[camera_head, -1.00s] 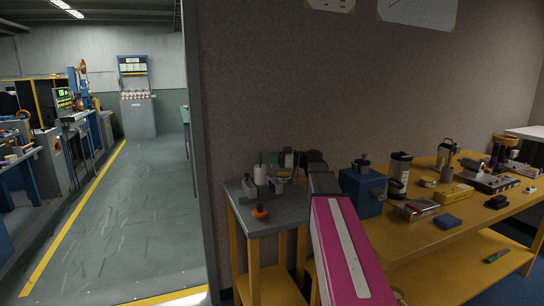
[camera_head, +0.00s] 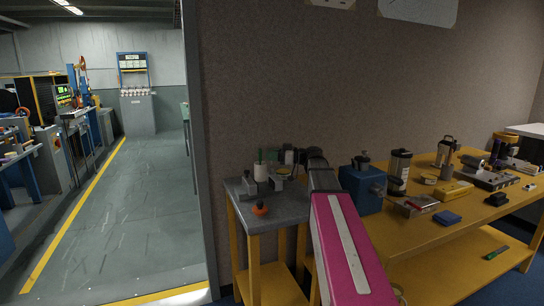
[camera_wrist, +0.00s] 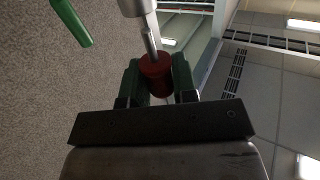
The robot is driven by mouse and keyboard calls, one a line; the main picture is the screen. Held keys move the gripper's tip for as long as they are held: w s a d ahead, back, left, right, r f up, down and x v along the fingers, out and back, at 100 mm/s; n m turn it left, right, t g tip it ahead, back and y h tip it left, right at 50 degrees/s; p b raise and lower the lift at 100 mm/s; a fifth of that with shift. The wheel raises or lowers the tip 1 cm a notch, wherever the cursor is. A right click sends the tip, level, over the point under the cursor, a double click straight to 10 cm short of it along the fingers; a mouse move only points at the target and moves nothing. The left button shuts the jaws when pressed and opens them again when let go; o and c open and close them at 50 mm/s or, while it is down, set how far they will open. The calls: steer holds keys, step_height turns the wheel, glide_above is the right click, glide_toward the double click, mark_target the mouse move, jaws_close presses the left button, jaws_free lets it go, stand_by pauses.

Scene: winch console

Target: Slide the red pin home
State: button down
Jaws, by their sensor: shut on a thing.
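In the wrist view, the red pin's thick red head (camera_wrist: 156,72) sits between the green fingers of my gripper (camera_wrist: 158,78), which is shut on it. A thin metal shaft (camera_wrist: 150,43) runs from the red head to a pale grey cylinder (camera_wrist: 136,6) at the top edge. I cannot tell how deep the shaft goes into it. In the head view, my gripper (camera_head: 289,157) is small and dark above the back of the grey-topped stand (camera_head: 286,215). The red pin cannot be made out there.
A white cylinder (camera_head: 261,173), a grey bracket (camera_head: 248,186) and an orange knob (camera_head: 260,210) are on the stand. A blue box (camera_head: 362,190) stands right of my arm, on a yellow bench (camera_head: 432,232) crowded with tools. A green rod (camera_wrist: 72,22) shows in the wrist view.

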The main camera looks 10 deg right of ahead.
steer(key=shift+f, duration=1.75)
stand_by(0.4)
steer(key=c, duration=0.8)
jaws_free()
step_height(320, 180, up, 4)
steer(key=shift+s+a+r, duration=0.1)
steer(key=shift+a+r, duration=0.05)
steer(key=shift+r, duration=0.05)
steer(key=s+a+r, duration=0.2)
steer(key=a, duration=0.1)
steer(key=s+a+r, duration=0.1)
steer(key=a+r, duration=0.1)
steer(key=a, duration=0.1)
steer(key=s+a+r, duration=0.2)
steer(key=a, duration=0.1)
steer(key=shift+s+a+r, duration=0.25)
steer(key=shift+s+a, duration=0.1)
steer(key=shift+a, duration=0.05)
steer(key=shift+s, duration=0.1)
